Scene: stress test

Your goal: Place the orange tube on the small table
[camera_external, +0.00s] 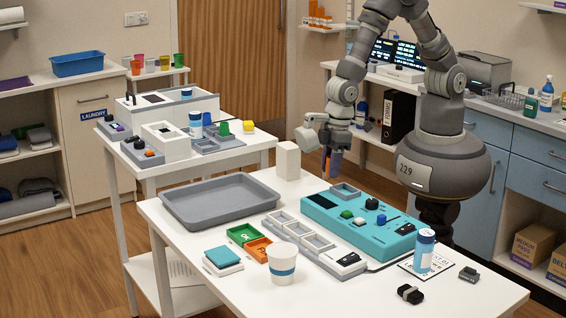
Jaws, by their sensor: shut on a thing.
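My gripper (331,165) is above the back edge of the front white table, right of a white block. It is shut on a thin orange piece (327,161), which looks like the orange tube, held pointing down. A blue part shows beside it; the fingers hide most of the tube. The smaller white table (262,140) stands behind and left of the front table, away from my gripper.
The front table (190,247) holds a large grey tray (220,203), a teal device (362,231), a white cup (283,268) and a blue bottle (424,250). The white block (288,161) stands upright near my gripper. Little bare surface shows on the smaller table.

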